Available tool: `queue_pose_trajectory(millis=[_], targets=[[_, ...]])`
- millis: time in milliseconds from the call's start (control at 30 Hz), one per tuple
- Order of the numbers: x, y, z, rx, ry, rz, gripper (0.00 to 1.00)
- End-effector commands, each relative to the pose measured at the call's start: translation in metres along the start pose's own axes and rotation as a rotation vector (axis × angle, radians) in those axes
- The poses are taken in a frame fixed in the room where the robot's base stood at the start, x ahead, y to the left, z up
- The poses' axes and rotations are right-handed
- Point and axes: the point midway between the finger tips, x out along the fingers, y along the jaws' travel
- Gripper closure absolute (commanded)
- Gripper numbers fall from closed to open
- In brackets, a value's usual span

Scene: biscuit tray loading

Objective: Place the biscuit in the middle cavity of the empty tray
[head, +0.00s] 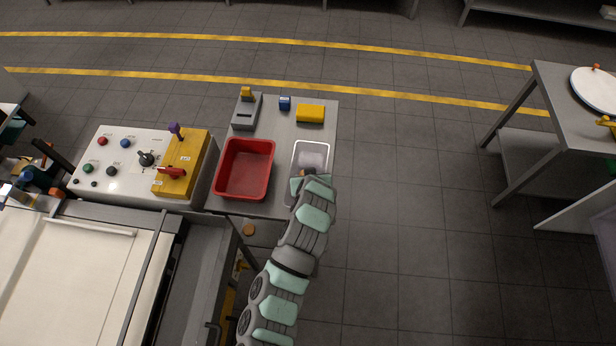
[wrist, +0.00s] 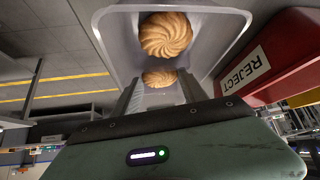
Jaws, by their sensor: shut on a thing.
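The white tray (head: 328,150) stands at the right of the small grey table, its near part hidden by my arm. In the wrist view its pale inside and rim (wrist: 103,38) lie beyond my gripper. My gripper (wrist: 159,80) is over the tray and shut on a round, golden, ridged biscuit (wrist: 159,77), which shows between the two fingers. A larger-looking swirled biscuit (wrist: 166,36) shows above it in the wrist view, against the tray; I cannot tell whether it rests in a cavity. The cavity divisions are not clear. The fingertips are hidden in the head view.
A red bin (head: 245,140) stands left of the tray; its REJECT label (wrist: 246,68) shows close by in the wrist view. A grey device (head: 245,112), a blue block (head: 285,103) and a yellow block (head: 310,113) stand behind. Open floor lies to the right.

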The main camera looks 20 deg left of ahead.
Motion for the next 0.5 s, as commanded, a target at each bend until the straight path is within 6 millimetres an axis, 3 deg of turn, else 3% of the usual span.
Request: queue_pose_trajectory(millis=[400, 433, 500], targets=[[0.0060, -0.0006, 0.0044, 0.000, 0.000, -0.001, 0.64], [0.0060, -0.0006, 0.0043, 0.000, 0.000, -0.002, 0.49], [0.0054, -0.0006, 0.0040, 0.000, 0.000, -0.002, 0.43]])
